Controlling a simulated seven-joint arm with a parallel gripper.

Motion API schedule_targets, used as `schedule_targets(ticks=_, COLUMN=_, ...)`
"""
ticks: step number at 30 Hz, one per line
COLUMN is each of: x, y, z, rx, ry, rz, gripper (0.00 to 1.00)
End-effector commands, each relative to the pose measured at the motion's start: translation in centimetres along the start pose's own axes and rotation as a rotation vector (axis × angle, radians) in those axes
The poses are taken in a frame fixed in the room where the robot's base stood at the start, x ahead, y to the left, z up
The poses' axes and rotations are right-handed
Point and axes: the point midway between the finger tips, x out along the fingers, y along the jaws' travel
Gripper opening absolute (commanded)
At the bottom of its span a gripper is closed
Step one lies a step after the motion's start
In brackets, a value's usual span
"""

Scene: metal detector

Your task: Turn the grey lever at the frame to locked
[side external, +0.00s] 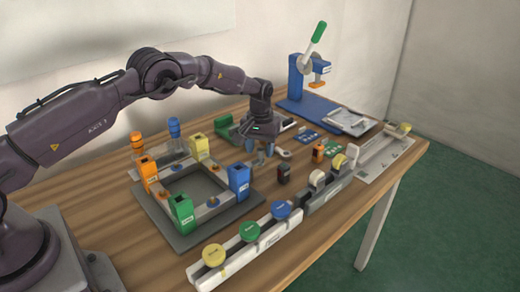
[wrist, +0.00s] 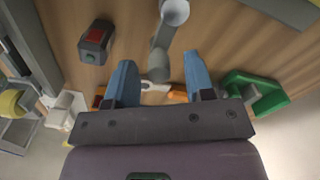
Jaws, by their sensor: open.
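The frame (side external: 222,208) is a grey square on a dark base plate, with orange, green, blue and yellow corner posts and small orange-yellow pieces on its bars. I cannot clearly make out a lever on it. My gripper (side external: 264,152) points down, to the right of the yellow post and behind the blue post. In the wrist view my gripper (wrist: 160,78) has its blue fingers apart with nothing clearly held. A grey piece with a round pale end (wrist: 162,38) lies just beyond the fingers, near their gap; I cannot tell whether it is the lever.
A dark block with a red top (wrist: 97,40) is near the fingers. A green part (wrist: 255,88) is right of them. Grey rails with coloured discs (side external: 245,252) line the table's front. A blue press (side external: 300,85) with a green-handled lever stands behind. Wood is bare at front left.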

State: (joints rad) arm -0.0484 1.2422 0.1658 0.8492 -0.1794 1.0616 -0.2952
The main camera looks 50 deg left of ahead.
Motion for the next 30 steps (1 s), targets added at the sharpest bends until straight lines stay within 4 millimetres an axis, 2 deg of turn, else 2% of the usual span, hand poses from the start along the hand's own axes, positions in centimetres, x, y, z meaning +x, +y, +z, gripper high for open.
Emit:
schedule_targets(ticks=12, x=-8.7, y=0.0, z=-0.1, rx=0.0, ry=0.003, rz=0.002, gripper=0.49)
schedule_targets(ticks=15, x=-10.3, y=0.0, z=0.0, rx=0.0, ry=0.002, rz=0.0, gripper=0.49)
schedule_targets(ticks=21, x=-12.1, y=0.0, z=0.0, rx=-0.001, ry=0.0, rz=-0.001, gripper=0.49)
schedule_targets(ticks=30, x=-12.3, y=0.0, z=0.0, rx=-0.001, ry=-0.001, rz=-0.001, gripper=0.49)
